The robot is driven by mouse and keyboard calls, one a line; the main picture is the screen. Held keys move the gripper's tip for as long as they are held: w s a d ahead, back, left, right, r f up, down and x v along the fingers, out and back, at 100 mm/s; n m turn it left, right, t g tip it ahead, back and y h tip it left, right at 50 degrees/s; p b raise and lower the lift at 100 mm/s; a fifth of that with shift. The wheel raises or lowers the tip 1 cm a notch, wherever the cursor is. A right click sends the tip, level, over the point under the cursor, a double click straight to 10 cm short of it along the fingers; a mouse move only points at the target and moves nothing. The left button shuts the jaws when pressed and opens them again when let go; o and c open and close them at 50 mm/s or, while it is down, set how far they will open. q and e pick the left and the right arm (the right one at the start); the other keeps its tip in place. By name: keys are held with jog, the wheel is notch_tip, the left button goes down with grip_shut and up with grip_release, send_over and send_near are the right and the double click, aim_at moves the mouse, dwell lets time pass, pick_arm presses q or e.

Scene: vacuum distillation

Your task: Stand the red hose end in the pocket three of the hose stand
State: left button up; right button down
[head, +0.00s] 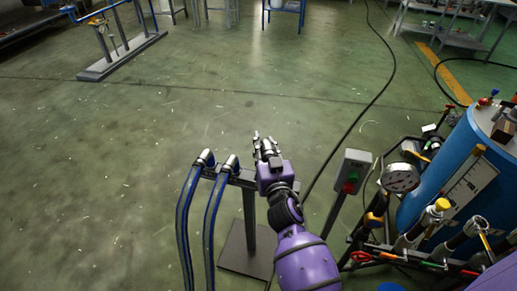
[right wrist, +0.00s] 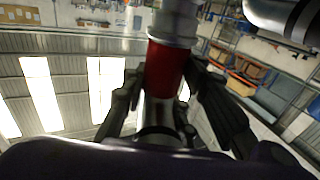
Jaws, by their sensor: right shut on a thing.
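The red hose end (right wrist: 166,66), a metal fitting with a red band, stands between the fingers of my right gripper (right wrist: 165,100) in the right wrist view. In the head view my right gripper (head: 266,148) is shut at the right end of the hose stand (head: 250,212). It hides that end of the stand's bar, so I cannot tell whether the hose end sits in a pocket. Two blue hoses (head: 185,215) (head: 211,215) with metal ends hang on the bar to the left. My left gripper is not in view.
Open floor lies beyond and left of the stand.

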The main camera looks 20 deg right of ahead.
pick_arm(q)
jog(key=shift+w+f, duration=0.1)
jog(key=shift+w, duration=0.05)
pick_arm(e)
jog(key=shift+w+a+f, duration=0.2)
jog(key=shift+w+f, duration=0.05)
jog(key=shift+w, duration=0.35)
jog(key=shift+w+a+f, duration=0.15)
jog(key=shift+w+f, duration=0.05)
jog(key=shift+w, duration=0.35)
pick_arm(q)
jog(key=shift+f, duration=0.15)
